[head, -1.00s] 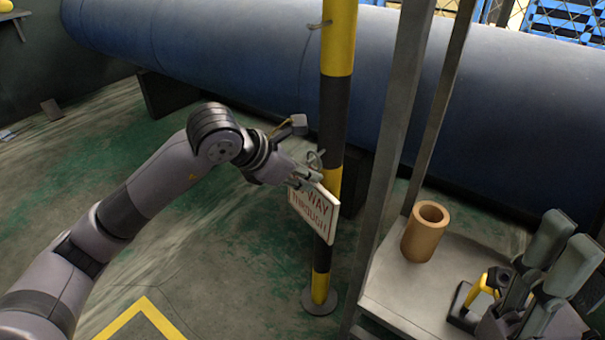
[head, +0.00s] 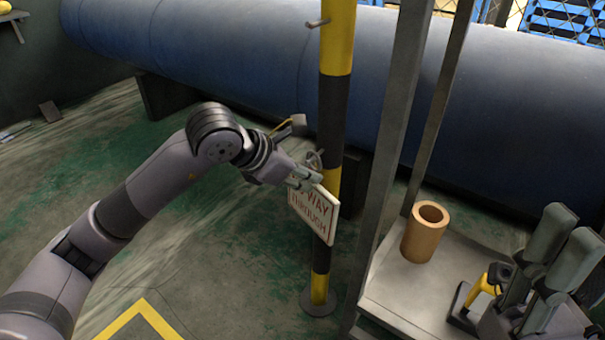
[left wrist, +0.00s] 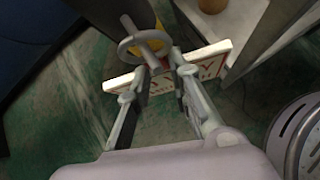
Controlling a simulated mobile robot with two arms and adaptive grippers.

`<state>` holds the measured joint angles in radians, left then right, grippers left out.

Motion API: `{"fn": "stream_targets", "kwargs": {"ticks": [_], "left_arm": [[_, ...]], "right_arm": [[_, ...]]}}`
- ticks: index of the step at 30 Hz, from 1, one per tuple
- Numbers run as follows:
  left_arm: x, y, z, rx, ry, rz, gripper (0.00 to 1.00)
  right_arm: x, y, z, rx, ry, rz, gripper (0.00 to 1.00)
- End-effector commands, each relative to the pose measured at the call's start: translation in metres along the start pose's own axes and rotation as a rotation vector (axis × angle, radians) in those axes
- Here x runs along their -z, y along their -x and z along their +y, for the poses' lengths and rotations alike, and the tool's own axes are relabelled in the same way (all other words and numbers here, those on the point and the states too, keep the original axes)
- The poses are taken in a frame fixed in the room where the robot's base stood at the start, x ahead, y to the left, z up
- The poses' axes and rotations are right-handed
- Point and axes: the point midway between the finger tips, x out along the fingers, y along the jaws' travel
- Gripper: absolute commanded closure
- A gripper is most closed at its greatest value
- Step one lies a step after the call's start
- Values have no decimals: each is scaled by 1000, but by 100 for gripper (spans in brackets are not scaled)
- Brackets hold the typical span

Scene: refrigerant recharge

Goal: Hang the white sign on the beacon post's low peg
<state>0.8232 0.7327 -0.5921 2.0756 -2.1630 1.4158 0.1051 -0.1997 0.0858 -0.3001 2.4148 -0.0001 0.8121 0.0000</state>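The white sign (head: 313,214) with red lettering hangs slightly tilted against the yellow-and-black beacon post (head: 331,110). It also shows in the left wrist view (left wrist: 214,60). A grey ring (left wrist: 143,45) sits above the sign beside the post; whether it is around the low peg I cannot tell, as that peg is not clearly visible. My left gripper (head: 303,178) is at the sign's top edge. Its fingertips (left wrist: 161,68) are apart, with the sign beyond them and no clear grip on it. My right gripper (head: 562,250) is at the right edge, fingers apart, with nothing seen between them.
A higher peg (head: 318,23) sticks out of the post. A grey upright (head: 390,150) stands right of it, by a platform (head: 395,290) with an orange-brown cylinder (head: 425,232) and a yellow-and-black device (head: 487,287). A large blue tank (head: 230,60) lies behind.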

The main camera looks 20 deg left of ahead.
Motion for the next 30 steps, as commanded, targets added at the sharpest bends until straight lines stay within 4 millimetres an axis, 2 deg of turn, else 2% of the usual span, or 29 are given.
{"fn": "stream_targets", "kwargs": {"ticks": [9, 20, 23, 30], "left_arm": [[0, 0, 0, 0, 0, 0, 59], [0, 3, 0, 0, 0, 1, 58], [0, 15, 1, -2, -2, 0, 58], [0, 65, 1, -5, -3, -1, 58]], "right_arm": [[0, 0, 0, 0, 0, 2, 60], [1, -1, 0, 0, 1, 8, 60], [1, -1, 0, 0, 1, 6, 60], [0, 0, 0, 0, 0, 3, 60]]}}
